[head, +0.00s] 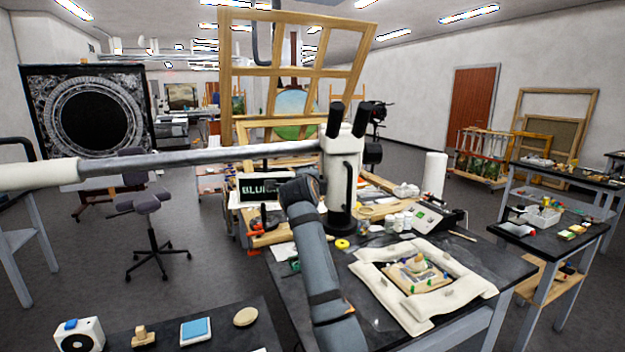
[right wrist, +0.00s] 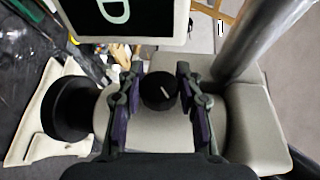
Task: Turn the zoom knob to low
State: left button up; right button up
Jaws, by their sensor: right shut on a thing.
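The microscope (head: 340,175) has a white body and black eyepieces and hangs on a long silver boom above the bench. The zoom knob (right wrist: 158,92) is a round black knob on its pale housing, with a short white mark slanting toward the lower right in the right wrist view. My right gripper (right wrist: 159,72) has one finger on each side of the knob and is shut on it. In the head view my right arm reaches up to the microscope's left side, and its wrist hides the knob. My left gripper is in neither view.
The silver boom (head: 200,160) runs close by the gripper. A screen (right wrist: 130,12) sits just beyond the knob, and a larger black knob (right wrist: 70,108) sticks out at left.

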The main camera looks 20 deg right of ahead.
jog(key=o, duration=1.2)
jog(key=v, duration=0.7)
jog(key=shift+s+a+r, duration=0.1)
jog(key=shift+s+a, duration=0.05)
jog(key=shift+s, duration=0.1)
jog(key=shift+w, duration=0.1)
